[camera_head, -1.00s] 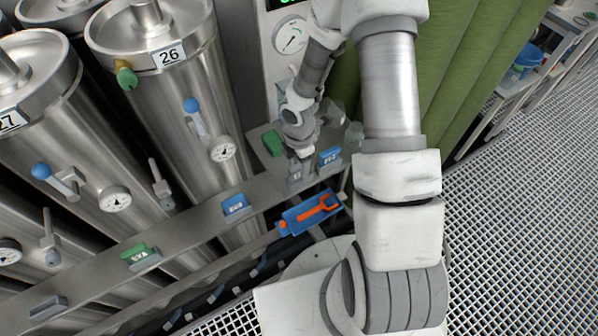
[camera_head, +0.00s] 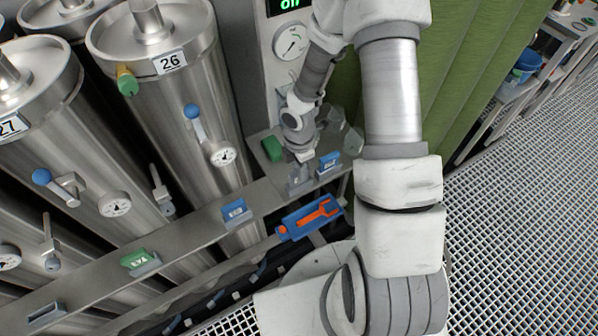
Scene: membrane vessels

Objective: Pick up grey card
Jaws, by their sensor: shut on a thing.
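My gripper (camera_head: 300,164) is at the end of the arm that reaches down to the right end of the grey metal rail (camera_head: 190,228). Its small jaws are closed on what looks like the grey card (camera_head: 297,178), at a holder on the rail. The card is small and partly hidden by the jaws, and I cannot tell whether it still sits in its holder. A blue card (camera_head: 328,161) stands just right of the gripper.
Another blue card (camera_head: 235,210) and a green card (camera_head: 138,259) stand farther left on the rail. A green block (camera_head: 272,149) and clear glassware (camera_head: 352,141) are near the gripper. A blue holder with an orange wrench (camera_head: 311,217) is below. Steel vessels (camera_head: 175,110) fill the left.

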